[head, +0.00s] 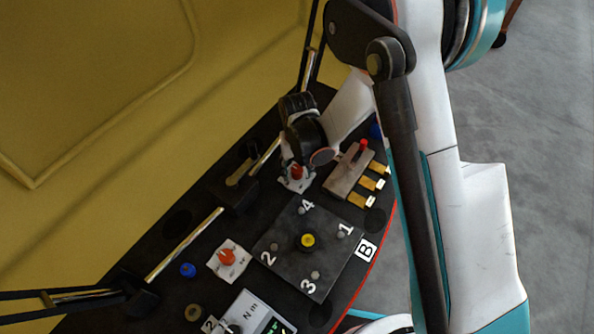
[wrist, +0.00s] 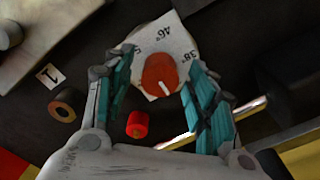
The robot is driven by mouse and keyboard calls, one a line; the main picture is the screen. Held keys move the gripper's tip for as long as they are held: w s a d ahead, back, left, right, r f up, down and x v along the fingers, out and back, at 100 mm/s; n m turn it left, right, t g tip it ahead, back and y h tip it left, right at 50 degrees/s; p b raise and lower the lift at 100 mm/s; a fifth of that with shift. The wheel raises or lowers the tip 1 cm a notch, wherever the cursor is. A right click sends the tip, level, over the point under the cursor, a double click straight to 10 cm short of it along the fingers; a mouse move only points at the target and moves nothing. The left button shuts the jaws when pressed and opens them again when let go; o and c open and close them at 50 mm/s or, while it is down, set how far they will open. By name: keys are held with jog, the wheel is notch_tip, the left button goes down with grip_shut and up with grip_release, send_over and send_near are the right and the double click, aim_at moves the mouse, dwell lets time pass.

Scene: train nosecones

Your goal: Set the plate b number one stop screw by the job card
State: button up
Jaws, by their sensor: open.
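The dark square plate B (head: 290,262) has numbers 1 to 4 at its corners and a yellow-topped centre. A small grey screw head (head: 341,234) sits beside number 1, at the plate's right corner. My gripper (head: 297,168) is beyond the plate, over a red knob (head: 296,173). In the wrist view my gripper (wrist: 158,72) is open, with a teal finger on each side of the red knob (wrist: 160,75). The knob has a white line and sits on a white dial (wrist: 172,38) marked 46° and 38°. Finger contact cannot be told. No job card is recognisable.
Another red knob (head: 228,257) on a white card lies left of the plate. A meter marked N m (head: 252,312) is in front. A grey block (head: 347,172) with brass pieces stands behind. Blue (head: 188,270) and red (wrist: 137,124) pieces stand nearby. A yellow wall is left.

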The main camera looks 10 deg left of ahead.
jog(key=shift+f, duration=0.3)
jog(key=c, duration=1.1)
jog(key=shift+n, duration=0.3)
